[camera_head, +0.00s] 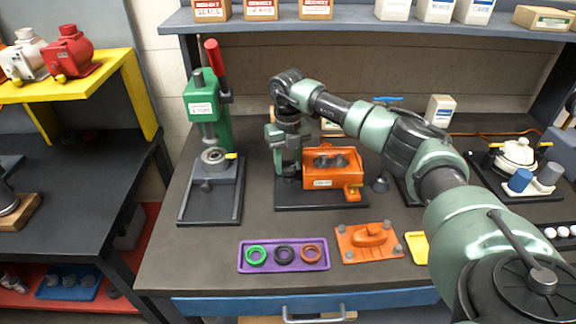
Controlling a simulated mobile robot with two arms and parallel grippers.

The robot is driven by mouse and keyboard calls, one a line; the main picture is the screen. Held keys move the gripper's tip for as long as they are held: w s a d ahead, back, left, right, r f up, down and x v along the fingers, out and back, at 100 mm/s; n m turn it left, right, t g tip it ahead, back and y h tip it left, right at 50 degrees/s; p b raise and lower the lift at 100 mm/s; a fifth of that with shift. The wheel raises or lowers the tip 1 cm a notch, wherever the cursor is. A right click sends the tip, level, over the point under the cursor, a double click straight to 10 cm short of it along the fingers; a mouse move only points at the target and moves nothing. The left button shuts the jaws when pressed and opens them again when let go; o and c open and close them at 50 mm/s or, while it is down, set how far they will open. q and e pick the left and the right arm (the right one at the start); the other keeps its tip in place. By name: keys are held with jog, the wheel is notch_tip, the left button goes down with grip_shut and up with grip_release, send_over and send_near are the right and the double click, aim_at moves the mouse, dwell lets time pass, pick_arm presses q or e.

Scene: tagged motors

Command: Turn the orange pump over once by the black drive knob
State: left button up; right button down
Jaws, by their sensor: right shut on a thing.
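My right arm reaches in from the right, and my right gripper (289,168) points down at the pump's left end. It is shut there on the black drive knob, which the gripper hides almost wholly. My left gripper is not in view.
A green arbor press (203,125) with a red handle stands left of the pump. A purple tray (284,267) with three rings and an orange plate (352,251) lie in front. A white round device (515,152) stands right. A shelf (345,26) with boxes runs behind.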

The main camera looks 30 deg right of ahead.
jog(key=n+b, duration=0.1)
jog(key=n, duration=0.4)
jog(key=shift+r+n, duration=0.1)
jog(key=shift+n, duration=0.2)
jog(key=n+b, duration=0.1)
jog(key=n, duration=0.3)
jog(key=n+b, duration=0.1)
jog(key=n, duration=0.4)
jog(key=shift+w+r, duration=0.1)
jog(key=n, duration=0.5)
jog(key=n+b, duration=0.1)
jog(key=n, duration=0.4)
jog(key=shift+n, duration=0.4)
jog(key=n, duration=0.4)
jog(key=shift+n, duration=0.3)
jog(key=n, duration=0.5)
jog(key=shift+r, duration=0.1)
jog(key=shift+n+b, duration=0.3)
jog(key=shift+n, duration=2.1)
